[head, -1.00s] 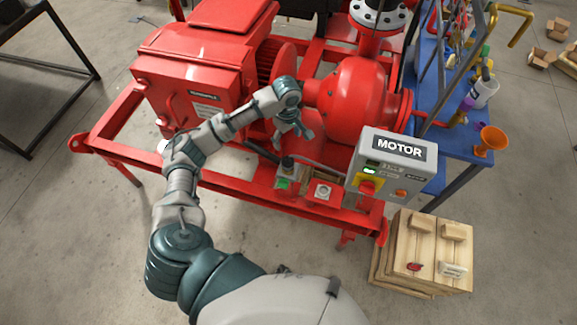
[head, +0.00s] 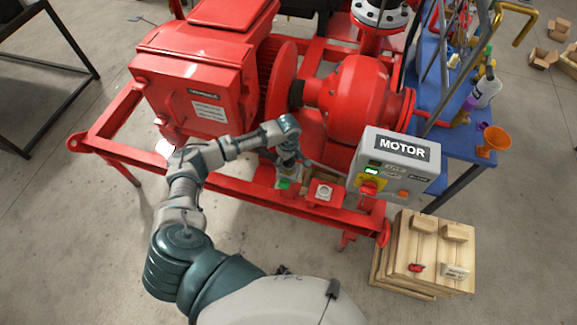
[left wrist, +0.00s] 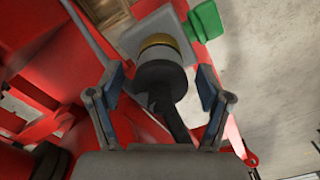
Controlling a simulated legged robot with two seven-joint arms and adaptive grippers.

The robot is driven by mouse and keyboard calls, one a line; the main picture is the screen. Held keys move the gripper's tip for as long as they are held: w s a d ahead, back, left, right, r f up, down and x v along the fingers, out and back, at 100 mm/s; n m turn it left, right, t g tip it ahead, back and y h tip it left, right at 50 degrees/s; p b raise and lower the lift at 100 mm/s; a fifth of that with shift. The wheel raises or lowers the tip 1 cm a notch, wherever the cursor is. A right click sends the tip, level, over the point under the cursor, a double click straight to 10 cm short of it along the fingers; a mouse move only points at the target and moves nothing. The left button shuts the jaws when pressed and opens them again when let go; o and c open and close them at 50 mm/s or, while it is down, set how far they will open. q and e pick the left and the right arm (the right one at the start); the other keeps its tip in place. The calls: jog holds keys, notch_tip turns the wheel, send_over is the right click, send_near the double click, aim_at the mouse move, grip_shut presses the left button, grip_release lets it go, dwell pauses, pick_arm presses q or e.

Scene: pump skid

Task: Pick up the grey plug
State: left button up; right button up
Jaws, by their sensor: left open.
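The grey plug (left wrist: 160,78) is a dark, round body with a yellow ring at its far end, standing on a pale grey socket box (left wrist: 140,40) with a green flap (left wrist: 206,20). A dark tail runs from the plug toward my palm. My left gripper (left wrist: 161,84) is open, with one finger on each side of the plug and visible gaps between. In the head view the left gripper (head: 290,157) is down over the socket box with its green part (head: 283,183), and it mostly hides the plug. My right gripper is not in view.
The red skid rail (head: 250,196) runs below the socket box. A second small box (head: 322,193) and the grey MOTOR box (head: 395,160) stand to the right. The red pump (head: 350,95) and motor (head: 190,85) are behind. A wooden crate (head: 425,225) sits at the right.

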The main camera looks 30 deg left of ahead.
aim_at(289, 160)
pick_arm(q)
jog(key=shift+a+f, duration=0.15)
jog(key=shift+f, duration=0.1)
jog(key=shift+d+r, duration=0.1)
jog(key=shift+d, duration=0.15)
jog(key=c, duration=1.4)
jog(key=shift+o, duration=0.2)
jog(key=shift+a+r, duration=0.1)
jog(key=shift+r, duration=0.45)
jog(key=r, duration=0.2)
jog(key=shift+s+d+r, duration=0.3)
jog(key=shift+s+d, duration=0.1)
jog(key=s+d, duration=0.3)
jog(key=s+d+r, duration=0.1)
jog(key=s+d, duration=0.3)
jog(key=s+d+p, duration=0.1)
jog(key=s+d, duration=0.2)
jog(key=shift+s+d+r, duration=0.2)
jog(key=shift+d, duration=0.15)
